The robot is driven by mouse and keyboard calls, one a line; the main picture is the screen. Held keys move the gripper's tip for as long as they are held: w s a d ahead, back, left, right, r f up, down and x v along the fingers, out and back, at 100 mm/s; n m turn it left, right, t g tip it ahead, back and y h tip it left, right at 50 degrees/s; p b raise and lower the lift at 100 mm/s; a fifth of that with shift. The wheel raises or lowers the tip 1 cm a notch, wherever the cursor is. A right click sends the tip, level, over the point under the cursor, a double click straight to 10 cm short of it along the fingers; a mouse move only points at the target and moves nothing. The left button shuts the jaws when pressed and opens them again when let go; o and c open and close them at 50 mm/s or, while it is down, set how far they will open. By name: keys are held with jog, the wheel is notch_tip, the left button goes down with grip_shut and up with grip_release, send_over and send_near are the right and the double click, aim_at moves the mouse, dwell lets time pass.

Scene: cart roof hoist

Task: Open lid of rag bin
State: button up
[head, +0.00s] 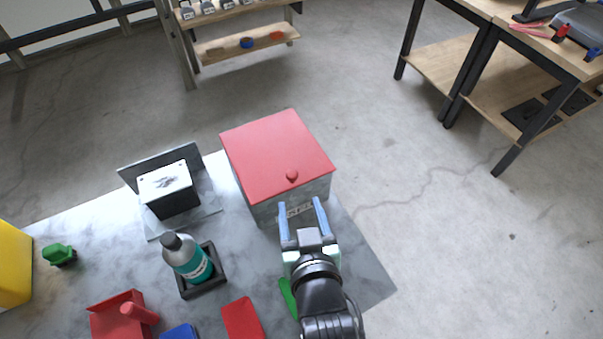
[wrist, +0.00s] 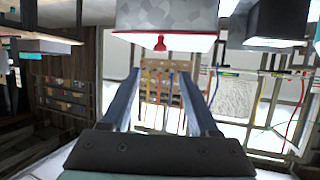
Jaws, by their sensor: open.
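The rag bin (head: 318,188) is a grey box near the far edge of the grey table. Its flat red lid (head: 268,150) lies closed on top. A small round red knob (head: 292,177) stands on the lid near its front edge. In the wrist view, which looks upside down, the bin (wrist: 165,14), red lid edge (wrist: 190,42) and knob (wrist: 160,43) show at the top. My gripper (head: 301,203) is open and empty, on the near side of the bin, with its two blue fingers pointing toward it. The knob appears beyond the fingertips (wrist: 160,74), apart from them.
Left of the bin stand a black box with a white top (head: 165,181) and a grey-teal bottle (head: 187,258) in a black tray. Red pieces (head: 242,320) and a green piece (head: 287,296) lie near my arm. Open floor lies right of the table.

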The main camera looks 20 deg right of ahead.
aim_at(293, 179)
jog(key=x, duration=1.2)
jog(key=shift+w+f, duration=0.2)
jog(key=shift+f, duration=0.3)
jog(key=shift+c, duration=0.2)
grip_shut()
dwell(0.7)
